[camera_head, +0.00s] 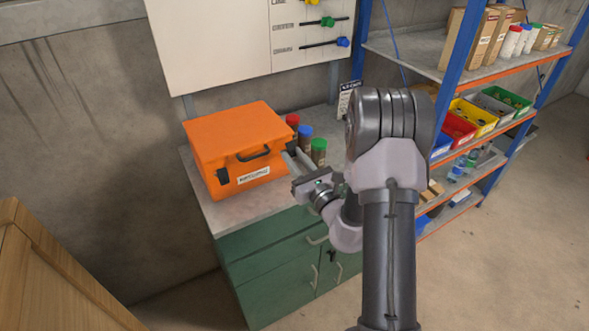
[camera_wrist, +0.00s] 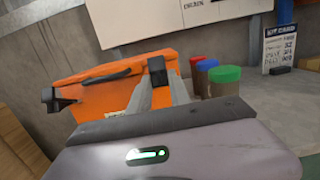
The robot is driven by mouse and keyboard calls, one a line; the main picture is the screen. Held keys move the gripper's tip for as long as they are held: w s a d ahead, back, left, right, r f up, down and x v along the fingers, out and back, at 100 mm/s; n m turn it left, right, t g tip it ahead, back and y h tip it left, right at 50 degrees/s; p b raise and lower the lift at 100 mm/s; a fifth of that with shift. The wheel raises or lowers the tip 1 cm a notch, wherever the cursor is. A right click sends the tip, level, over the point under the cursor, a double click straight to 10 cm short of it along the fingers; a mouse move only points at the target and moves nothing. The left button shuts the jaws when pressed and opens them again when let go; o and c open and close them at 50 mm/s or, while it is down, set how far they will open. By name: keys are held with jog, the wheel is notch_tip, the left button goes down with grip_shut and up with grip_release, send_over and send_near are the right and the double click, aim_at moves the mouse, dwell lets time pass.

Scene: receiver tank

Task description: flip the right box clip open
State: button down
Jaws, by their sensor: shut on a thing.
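The orange box (camera_head: 238,147) stands closed on the grey top of the green cabinet, a black handle (camera_head: 252,153) on its front. It also shows in the wrist view (camera_wrist: 100,93). The right box clip (camera_wrist: 156,68) is a black piece at the box's right front, between my fingertips in the wrist view. My gripper (camera_head: 289,157) is at that front right corner, its two pale fingers (camera_wrist: 160,92) closed on the clip. In the head view the fingers hide most of this clip. The left clip (camera_head: 222,176) is black and juts from the front in the wrist view (camera_wrist: 52,100).
Jars with red (camera_head: 292,120), blue (camera_head: 305,131) and green (camera_head: 319,145) lids stand close to the right of the box. A wall panel (camera_head: 230,45) hangs behind. Shelves with coloured bins (camera_head: 474,116) stand at the right. A wooden piece (camera_head: 50,280) is at lower left.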

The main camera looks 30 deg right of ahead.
jog(key=f+t+b, duration=0.1)
jog(key=b, duration=0.3)
jog(key=shift+s+f+t, duration=0.1)
jog(key=shift+t, duration=0.2)
jog(key=c, duration=1.2)
grip_release()
